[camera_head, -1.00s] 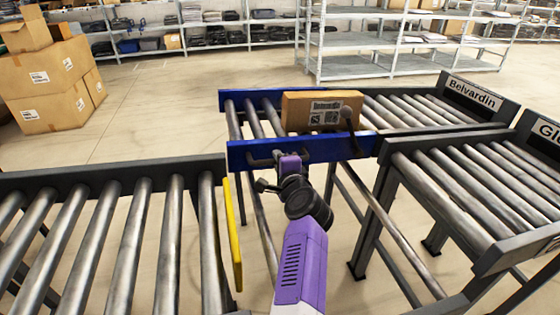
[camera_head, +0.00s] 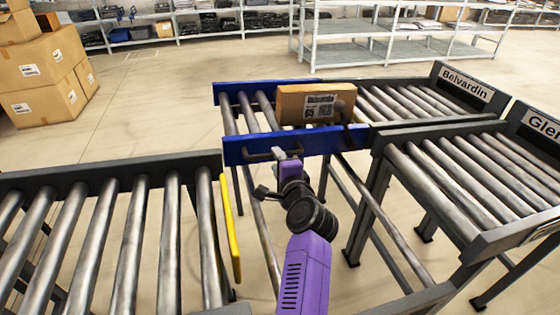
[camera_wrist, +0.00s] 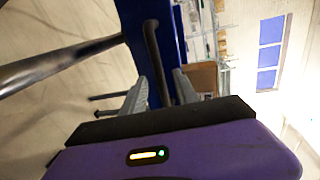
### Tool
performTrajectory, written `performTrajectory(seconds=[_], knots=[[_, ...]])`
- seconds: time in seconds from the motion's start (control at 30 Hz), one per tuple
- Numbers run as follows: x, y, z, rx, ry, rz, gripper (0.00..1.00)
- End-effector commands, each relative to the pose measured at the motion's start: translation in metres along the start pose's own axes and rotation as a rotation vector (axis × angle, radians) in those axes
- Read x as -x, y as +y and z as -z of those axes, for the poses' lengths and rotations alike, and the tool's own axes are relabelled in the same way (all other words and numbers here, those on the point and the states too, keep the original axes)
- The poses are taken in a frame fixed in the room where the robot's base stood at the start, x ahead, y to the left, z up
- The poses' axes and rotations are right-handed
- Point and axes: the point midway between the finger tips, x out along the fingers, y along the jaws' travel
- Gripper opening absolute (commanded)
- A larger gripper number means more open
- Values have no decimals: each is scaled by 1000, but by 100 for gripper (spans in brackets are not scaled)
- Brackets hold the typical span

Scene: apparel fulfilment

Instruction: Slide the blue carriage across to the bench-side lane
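The blue carriage (camera_head: 335,143) stands in line with the Belvardin lane (camera_head: 420,103), with rollers between its two blue side rails. A brown labelled carton (camera_head: 300,103) sits on it. A dark bar handle (camera_head: 258,156) is fixed to the near rail and also shows in the wrist view (camera_wrist: 152,45). My gripper (camera_head: 282,155) is at this handle, on the near side of the carriage. In the wrist view its two grey fingers (camera_wrist: 160,88) stand apart with the handle bar between them; I see gaps beside the bar. Contact cannot be told.
A second roller lane (camera_head: 490,180), its sign starting "Gle", lies nearer on the right. A roller conveyor (camera_head: 100,240) with a yellow end plate (camera_head: 230,225) is at the near left. Rails run under the carriage towards me. Cartons (camera_head: 45,85) and shelving (camera_head: 390,45) stand behind.

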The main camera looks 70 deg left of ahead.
Motion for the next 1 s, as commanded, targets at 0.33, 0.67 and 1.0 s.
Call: performTrajectory(seconds=[0.33,0.67,1.0], knots=[[28,0,-1,0,-1,0,36],[29,0,-1,0,-1,0,36],[29,0,-1,5,-1,0,36]])
